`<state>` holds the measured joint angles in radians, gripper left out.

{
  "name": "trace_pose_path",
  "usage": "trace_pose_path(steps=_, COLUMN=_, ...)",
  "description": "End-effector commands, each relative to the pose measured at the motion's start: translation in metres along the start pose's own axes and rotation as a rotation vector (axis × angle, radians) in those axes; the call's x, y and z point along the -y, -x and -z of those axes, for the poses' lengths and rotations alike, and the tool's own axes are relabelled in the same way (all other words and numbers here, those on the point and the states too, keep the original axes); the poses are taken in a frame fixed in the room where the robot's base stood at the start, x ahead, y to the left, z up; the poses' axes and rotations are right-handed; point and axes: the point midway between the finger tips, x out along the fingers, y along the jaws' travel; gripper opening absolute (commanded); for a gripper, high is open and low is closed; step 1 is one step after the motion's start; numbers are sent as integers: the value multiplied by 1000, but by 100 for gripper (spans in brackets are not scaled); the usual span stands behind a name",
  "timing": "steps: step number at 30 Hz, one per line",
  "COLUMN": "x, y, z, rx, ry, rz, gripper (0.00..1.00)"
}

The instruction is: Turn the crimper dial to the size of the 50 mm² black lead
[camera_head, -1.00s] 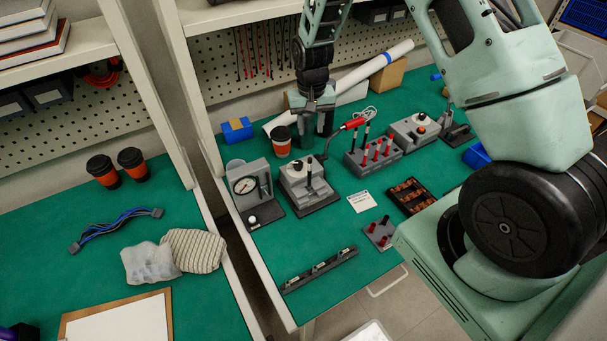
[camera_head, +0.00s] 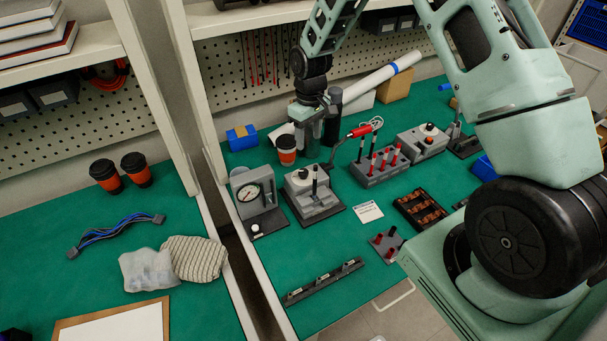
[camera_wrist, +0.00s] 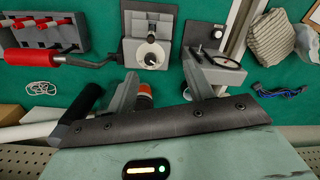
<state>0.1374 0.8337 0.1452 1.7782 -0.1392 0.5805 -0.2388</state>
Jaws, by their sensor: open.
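The grey crimper (camera_head: 313,197) stands on a dark base at the back left of the green bench. A round pale dial (camera_head: 303,174) is on its top, and a red-handled lever (camera_head: 360,131) reaches out behind it. In the wrist view the dial (camera_wrist: 151,53) faces up with a dark centre; its markings are too small to read. My gripper (camera_head: 322,138) is open and empty, behind and above the crimper. Its fingers (camera_wrist: 160,85) point toward the crimper, apart from the dial. A grey rack (camera_head: 380,168) holds upright black and red leads; their sizes cannot be read.
An orange cup (camera_head: 287,150) with a dark lid stands close to my gripper. A gauge device (camera_head: 256,198) stands left of the crimper. A white label card (camera_head: 368,212), a tray of copper pieces (camera_head: 421,210) and a slotted grey bar (camera_head: 324,282) lie in front.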

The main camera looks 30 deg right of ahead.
Motion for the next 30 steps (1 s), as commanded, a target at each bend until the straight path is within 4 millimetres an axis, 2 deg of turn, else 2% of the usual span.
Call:
trace_pose_path(steps=1, x=-3, y=-14, z=8, rx=-2, ry=157, rz=7, gripper=52)
trace_pose_path(steps=6, x=-13, y=-19, z=30, rx=-4, ry=719, rz=-4, gripper=52)
trace_pose_path(steps=9, x=-21, y=-17, z=39, rx=-4, ry=967, rz=-23, gripper=52)
trace_pose_path(steps=12, x=-28, y=-14, z=46, rx=-1, ry=1132, rz=-41, gripper=52)
trace_pose_path(steps=17, x=-32, y=-11, z=50, rx=3, ry=1244, rz=-54, gripper=52)
trace_pose_path(steps=20, x=-33, y=-18, z=50, rx=5, ry=1253, rz=-54, gripper=52)
trace_pose_path(steps=23, x=-32, y=-32, z=50, rx=5, ry=1251, rz=-51, gripper=52)
trace_pose_path(steps=30, x=-34, y=-81, z=51, rx=5, ry=1250, rz=-50, gripper=52)
